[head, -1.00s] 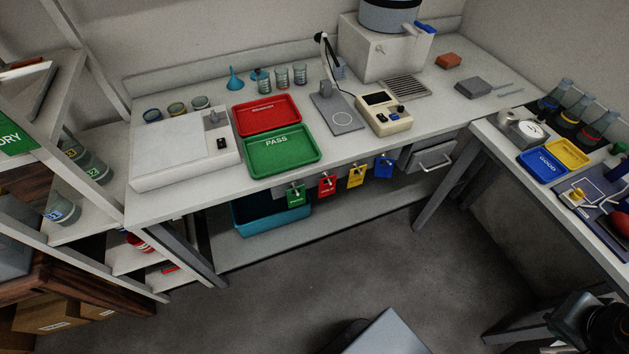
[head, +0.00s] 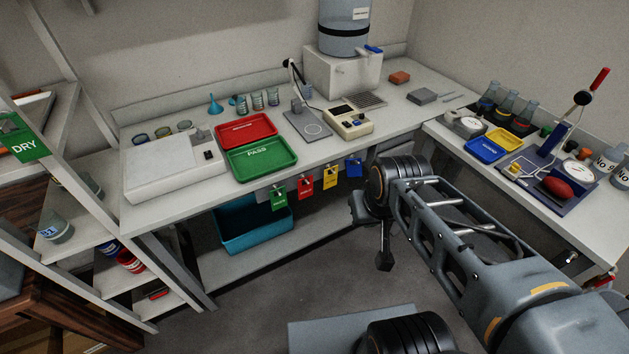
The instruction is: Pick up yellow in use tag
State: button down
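The yellow tag (head: 330,176) hangs from the front edge of the long bench, third in a row of hanging tags. A red tag (head: 305,187) hangs to its left, a green tag (head: 278,198) further left, and a blue tag (head: 354,167) to its right. The lettering on the yellow tag is too small to read. My gripper (head: 384,262) points down at the end of my arm, to the right of and lower in the picture than the yellow tag, apart from it. Its fingers are dark and small, and I cannot tell whether they are open.
The bench (head: 215,205) holds a green PASS tray (head: 263,160), a red tray (head: 246,130) and a beige instrument (head: 348,122). A teal bin (head: 250,228) stands on the shelf below the tags. A side bench (head: 560,215) stands at right. Floor before the tags is clear.

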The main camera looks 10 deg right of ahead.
aim_at(329, 180)
jog(key=z, duration=1.65)
jog(key=i, duration=0.8)
jog(key=u, duration=3.2)
